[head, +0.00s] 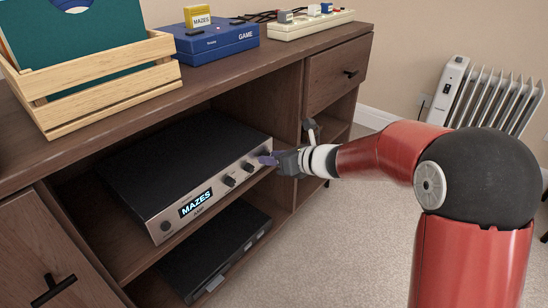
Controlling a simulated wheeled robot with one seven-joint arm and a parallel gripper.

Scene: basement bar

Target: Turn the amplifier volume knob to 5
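The amplifier (170,158) is a black box with a silver front panel, on the cabinet's upper open shelf. Its lit display (196,203) reads "MAZES". Dark knobs sit to the right of the display, among them one knob (229,181) and another knob (247,167). The fingers partly cover that spot. I cannot tell whether they touch or grip it, which knob is the volume, or any knob's setting.
A wooden crate (105,97) with records, a blue game console (215,42) and a power strip (312,25) stand on the cabinet top. A second black device (215,250) lies on the lower shelf. A white radiator (490,98) stands at right. Carpet (340,245) in front is clear.

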